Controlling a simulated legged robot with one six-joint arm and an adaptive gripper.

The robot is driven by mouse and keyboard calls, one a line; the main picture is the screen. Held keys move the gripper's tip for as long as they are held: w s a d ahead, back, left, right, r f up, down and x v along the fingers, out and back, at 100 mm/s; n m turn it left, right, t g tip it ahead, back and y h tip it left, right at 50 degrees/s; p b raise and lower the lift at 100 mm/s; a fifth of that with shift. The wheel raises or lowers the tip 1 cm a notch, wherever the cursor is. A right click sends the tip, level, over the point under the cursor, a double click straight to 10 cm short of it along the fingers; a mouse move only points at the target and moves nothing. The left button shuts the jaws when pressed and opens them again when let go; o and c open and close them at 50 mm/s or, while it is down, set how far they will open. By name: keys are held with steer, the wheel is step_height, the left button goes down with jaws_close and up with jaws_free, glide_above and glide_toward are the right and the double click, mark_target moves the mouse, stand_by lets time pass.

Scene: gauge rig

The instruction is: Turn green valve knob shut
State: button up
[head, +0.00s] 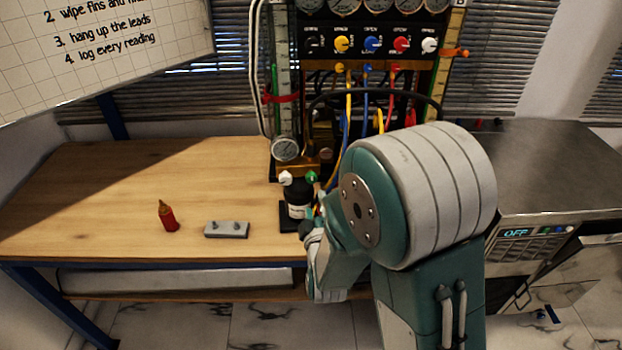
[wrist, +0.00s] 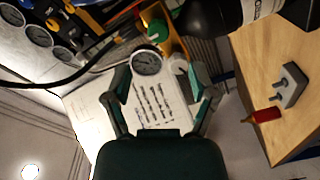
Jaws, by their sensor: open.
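The green valve knob (head: 312,177) sits at the foot of the gauge rig, just right of a white knob (head: 286,177) and above a black bottle (head: 298,198). In the wrist view the green knob (wrist: 157,31) shows beyond the fingertips, above a small round gauge (wrist: 146,63). My gripper (wrist: 160,73) is open and empty, its two fingers spread apart. It does not touch the green knob. In the head view my gripper (head: 311,229) is beside and below the bottle, partly hidden by my own arm.
The gauge rig (head: 371,46) carries dials, coloured knobs and hanging hoses. A red squeeze bottle (head: 168,216) and a grey block with two pegs (head: 227,229) stand on the wooden bench (head: 110,200). The bench's left side is clear. A metal appliance (head: 560,170) stands at right.

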mark_target(311, 181)
steer(key=w, duration=0.9)
steer(key=shift+a, duration=0.15)
jaws_close()
